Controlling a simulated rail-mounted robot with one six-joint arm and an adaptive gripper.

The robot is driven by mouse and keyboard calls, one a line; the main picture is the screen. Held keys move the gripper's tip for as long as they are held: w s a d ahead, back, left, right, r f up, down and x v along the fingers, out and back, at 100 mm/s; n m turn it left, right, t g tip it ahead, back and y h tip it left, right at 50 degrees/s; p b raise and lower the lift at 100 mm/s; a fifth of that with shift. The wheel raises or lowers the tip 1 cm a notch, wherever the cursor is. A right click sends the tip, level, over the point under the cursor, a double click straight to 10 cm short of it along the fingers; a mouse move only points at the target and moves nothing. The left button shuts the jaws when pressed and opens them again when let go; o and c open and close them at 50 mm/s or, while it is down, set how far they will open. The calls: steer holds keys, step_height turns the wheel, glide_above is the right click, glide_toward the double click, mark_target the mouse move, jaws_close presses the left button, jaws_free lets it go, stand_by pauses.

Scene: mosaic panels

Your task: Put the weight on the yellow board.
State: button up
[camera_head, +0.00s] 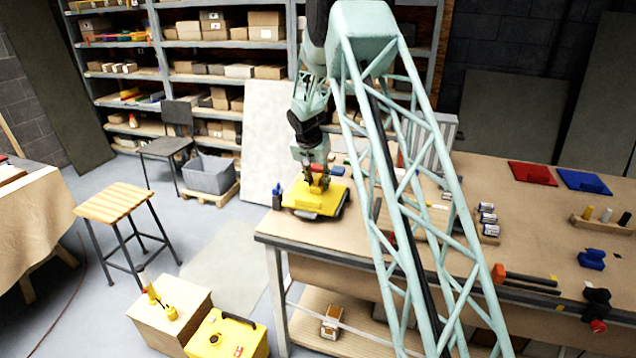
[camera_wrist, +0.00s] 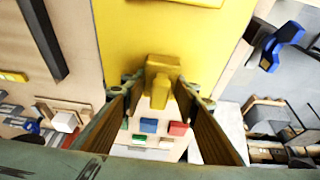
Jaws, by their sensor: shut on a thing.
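My gripper (camera_head: 316,176) is over the far left corner of the workbench. It is shut on a yellow weight (camera_head: 318,186). The wrist view shows this weight (camera_wrist: 163,68) as a small yellow block with a knob, between my fingertips. The yellow board (camera_head: 300,199) lies flat at the left end of the bench, directly below. Its broad yellow surface (camera_wrist: 125,35) fills the upper middle of the wrist view. The weight is over or at the board's edge in the wrist view; I cannot tell whether they touch.
A red board (camera_head: 532,174) and a blue board (camera_head: 583,182) lie at the bench's far right. A blue weight (camera_head: 592,260) and an orange-headed hammer (camera_head: 525,278) lie nearer. Batteries (camera_head: 488,220) stand mid-bench. A dark blue object (camera_head: 277,197) stands just left of the yellow board.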

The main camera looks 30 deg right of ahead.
stand_by(0.4)
steer(key=o, duration=1.3)
steer(key=shift+o, duration=0.2)
steer(key=shift+r, duration=0.1)
steer(key=shift+a+r, duration=0.1)
steer(key=shift+r, duration=0.1)
steer(key=v, duration=1.1)
steer(key=shift+s+r+b, duration=0.15)
steer(key=shift+r+b, duration=0.05)
steer(key=shift+b, duration=0.1)
